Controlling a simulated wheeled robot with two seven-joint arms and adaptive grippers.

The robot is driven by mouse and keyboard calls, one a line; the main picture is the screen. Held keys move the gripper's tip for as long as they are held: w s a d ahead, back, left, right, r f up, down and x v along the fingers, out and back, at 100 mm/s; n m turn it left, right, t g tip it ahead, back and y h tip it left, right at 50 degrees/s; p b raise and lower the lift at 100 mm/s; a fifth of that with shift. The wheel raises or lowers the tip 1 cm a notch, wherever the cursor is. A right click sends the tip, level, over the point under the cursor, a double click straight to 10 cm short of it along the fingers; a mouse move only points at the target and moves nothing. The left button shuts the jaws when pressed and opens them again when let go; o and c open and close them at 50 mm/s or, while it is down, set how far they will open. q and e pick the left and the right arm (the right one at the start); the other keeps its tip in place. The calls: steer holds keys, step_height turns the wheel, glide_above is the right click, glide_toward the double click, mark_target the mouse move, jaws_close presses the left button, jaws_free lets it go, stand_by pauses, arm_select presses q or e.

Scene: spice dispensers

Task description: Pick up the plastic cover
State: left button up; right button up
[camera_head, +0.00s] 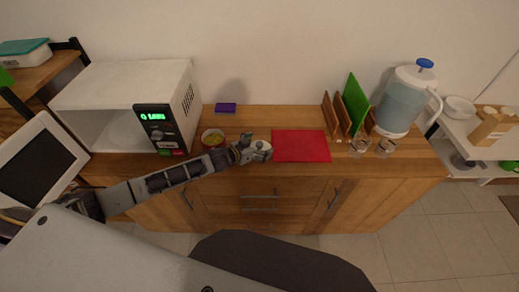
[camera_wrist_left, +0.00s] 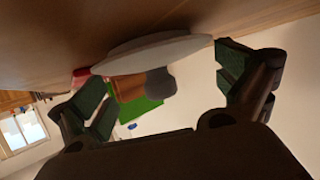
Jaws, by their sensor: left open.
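The plastic cover (camera_head: 263,146) looks like a pale round lid on the wooden cabinet top, just left of the red mat. In the left wrist view, the plastic cover (camera_wrist_left: 150,54) shows as a pale disc with a grey knob, in front of and between my fingers. My left gripper (camera_head: 250,150) reaches in from the left, low at the front edge of the cabinet top, close beside the cover. In the left wrist view my left gripper (camera_wrist_left: 168,92) has its two fingers spread wide, with nothing clamped. Whether a finger touches the cover, I cannot tell. My right gripper is not in view.
A bowl (camera_head: 212,138) with yellow contents stands behind my left forearm, beside the open microwave (camera_head: 130,95). The red mat (camera_head: 300,146) lies right of the cover. Cutting boards (camera_head: 355,104), glasses (camera_head: 385,147) and a water dispenser (camera_head: 402,103) stand further right. A purple sponge-like block (camera_head: 226,108) lies behind.

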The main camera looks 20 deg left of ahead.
mark_target(260, 143)
arm_select(q)
steer(key=c, duration=0.6)
steer(key=shift+r, duration=0.15)
steer(key=shift+r, duration=0.5)
step_height(260, 143, up, 8)
steer(key=shift+f, duration=0.2)
steer(key=shift+r, duration=0.55)
